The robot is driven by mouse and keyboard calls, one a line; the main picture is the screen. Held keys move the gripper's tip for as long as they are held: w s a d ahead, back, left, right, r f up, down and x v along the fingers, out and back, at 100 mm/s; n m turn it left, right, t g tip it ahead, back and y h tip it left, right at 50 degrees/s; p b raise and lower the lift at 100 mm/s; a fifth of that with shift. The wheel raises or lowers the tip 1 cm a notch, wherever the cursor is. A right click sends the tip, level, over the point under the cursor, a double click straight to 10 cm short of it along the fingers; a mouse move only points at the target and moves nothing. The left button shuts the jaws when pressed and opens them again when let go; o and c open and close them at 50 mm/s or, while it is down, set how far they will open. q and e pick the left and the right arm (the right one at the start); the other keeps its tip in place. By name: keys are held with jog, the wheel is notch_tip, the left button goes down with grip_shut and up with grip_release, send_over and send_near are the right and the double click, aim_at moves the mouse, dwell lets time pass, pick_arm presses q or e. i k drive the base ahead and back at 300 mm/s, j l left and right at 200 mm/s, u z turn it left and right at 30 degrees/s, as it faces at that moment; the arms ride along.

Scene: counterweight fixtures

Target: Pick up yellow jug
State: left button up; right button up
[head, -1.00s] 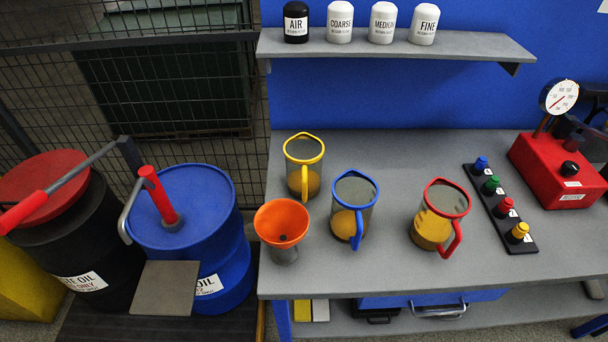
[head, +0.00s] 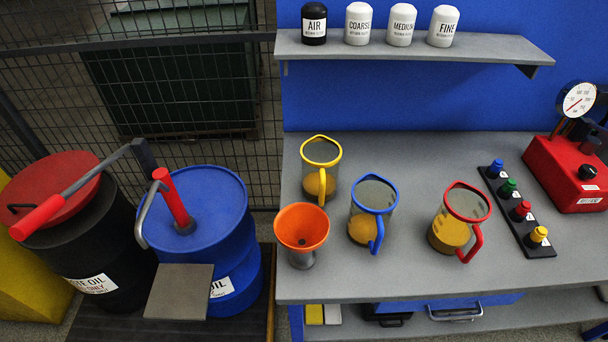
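The yellow jug (head: 312,185) stands upright on the grey workbench (head: 400,278), at its back left. It is clear, with a yellow rim and handle, and holds some amber liquid. Its handle faces the front. An orange funnel (head: 301,228) stands just in front of it, to the left. A blue-rimmed jug (head: 362,228) stands to its right and nearer the front. Neither of my grippers is in view.
A red-rimmed jug (head: 449,235), a strip of coloured knobs (head: 519,212) and a red gauge box (head: 565,172) stand farther right. A shelf (head: 420,50) with several filter canisters hangs above. Blue (head: 201,240) and black (head: 88,245) drums stand left of the bench.

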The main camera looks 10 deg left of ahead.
aim_at(320, 155)
jog(key=i+j+u, duration=0.1)
jog(key=j, duration=0.3)
jog(key=j+u, duration=0.1)
jog(key=j, duration=0.3)
jog(key=i+j+u, duration=0.1)
jog(key=j, duration=0.3)
jog(key=i+j+u, duration=0.15)
jog(key=j, duration=0.25)
jog(key=i, duration=0.05)
